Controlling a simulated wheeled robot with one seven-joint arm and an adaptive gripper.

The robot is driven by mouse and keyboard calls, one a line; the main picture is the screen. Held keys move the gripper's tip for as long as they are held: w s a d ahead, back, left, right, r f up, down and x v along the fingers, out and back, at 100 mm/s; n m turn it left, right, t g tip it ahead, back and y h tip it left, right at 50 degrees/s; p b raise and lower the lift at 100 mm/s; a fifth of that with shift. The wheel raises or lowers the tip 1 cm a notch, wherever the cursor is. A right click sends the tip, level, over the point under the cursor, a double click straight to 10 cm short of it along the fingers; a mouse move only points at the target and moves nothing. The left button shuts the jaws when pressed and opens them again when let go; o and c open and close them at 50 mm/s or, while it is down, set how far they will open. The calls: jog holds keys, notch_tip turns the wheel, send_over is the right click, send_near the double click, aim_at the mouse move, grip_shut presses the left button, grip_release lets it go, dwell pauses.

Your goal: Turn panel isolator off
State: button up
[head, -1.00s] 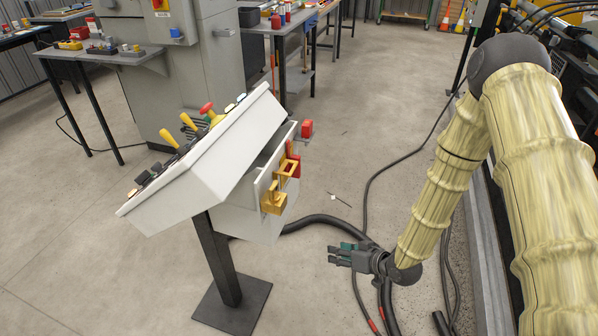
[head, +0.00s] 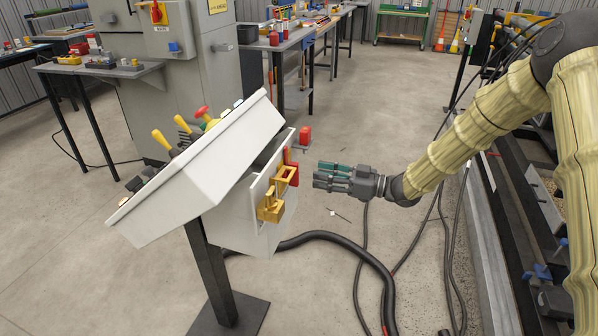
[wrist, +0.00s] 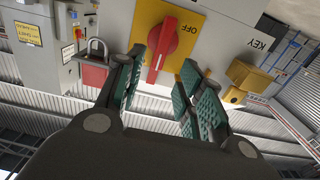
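The panel isolator is a red handle on a yellow plate on the right side of the grey console box. In the wrist view the red handle (wrist: 163,48) runs nearly upright, tilted slightly, and the word OFF is to its right on the yellow plate (wrist: 203,22). In the head view the red handle (head: 294,166) shows edge-on. My gripper (head: 318,176) is open and empty to the right of the box, pointing at it with a visible gap. In the wrist view my gripper (wrist: 162,88) has its fingers spread, with the handle seen between and beyond them.
A red padlock (wrist: 95,74) is left of the isolator and a yellow block (wrist: 247,76) is right, near a KEY label. The console (head: 200,170) stands on a post. Cables (head: 345,245) lie on the floor below. A grey cabinet (head: 190,90) stands behind.

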jog(key=x, duration=0.7)
jog(key=shift+a, duration=0.3)
jog(key=shift+w, duration=0.1)
grip_shut()
